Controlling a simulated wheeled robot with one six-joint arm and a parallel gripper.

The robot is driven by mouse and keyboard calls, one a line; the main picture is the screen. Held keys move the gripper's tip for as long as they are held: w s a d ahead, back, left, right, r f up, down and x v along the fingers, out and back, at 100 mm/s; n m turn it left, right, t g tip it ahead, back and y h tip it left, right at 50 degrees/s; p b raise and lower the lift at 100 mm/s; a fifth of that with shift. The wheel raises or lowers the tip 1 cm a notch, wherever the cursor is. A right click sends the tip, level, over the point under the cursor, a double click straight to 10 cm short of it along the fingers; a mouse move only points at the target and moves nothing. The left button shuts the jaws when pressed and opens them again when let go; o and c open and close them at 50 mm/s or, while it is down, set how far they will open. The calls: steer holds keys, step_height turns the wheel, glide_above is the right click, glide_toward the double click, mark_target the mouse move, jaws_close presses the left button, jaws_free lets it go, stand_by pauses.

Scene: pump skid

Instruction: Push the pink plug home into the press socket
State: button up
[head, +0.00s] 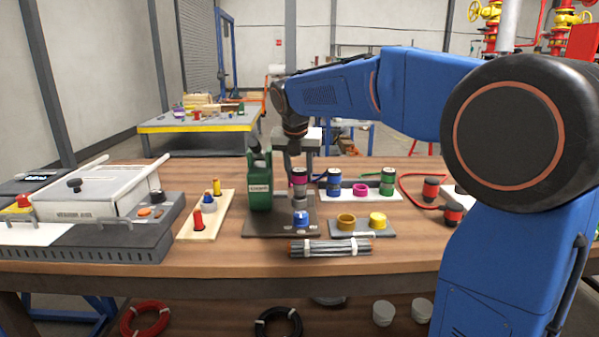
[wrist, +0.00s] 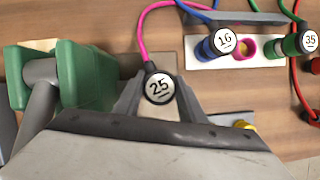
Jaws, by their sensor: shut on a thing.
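The pink plug (head: 299,178) has a dark cap and a pink band. In the wrist view its round top (wrist: 158,87) is labelled 25, and a pink cable runs up from it. My gripper (head: 297,166) is shut on the plug from above; in the wrist view its grey fingers (wrist: 159,98) stand on either side of the cap. The plug appears upright over the dark base plate (head: 260,227) of the press. Low on that plate stands a blue and silver piece (head: 300,218). I cannot tell whether the plug touches a socket; its lower end is unclear.
A white strip (head: 348,196) at right holds a blue plug (head: 334,182), an empty pink ring (head: 360,189) and a green plug (head: 387,182). A rod bundle (head: 330,247) lies in front.

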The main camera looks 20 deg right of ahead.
steer(key=shift+f, duration=1.45)
stand_by(0.4)
steer(key=o, duration=1.2)
steer(key=shift+r, duration=0.1)
steer(key=v, duration=1.7)
steer(key=shift+a+r, duration=0.1)
steer(key=shift+r, duration=0.05)
steer(key=shift+s, duration=0.1)
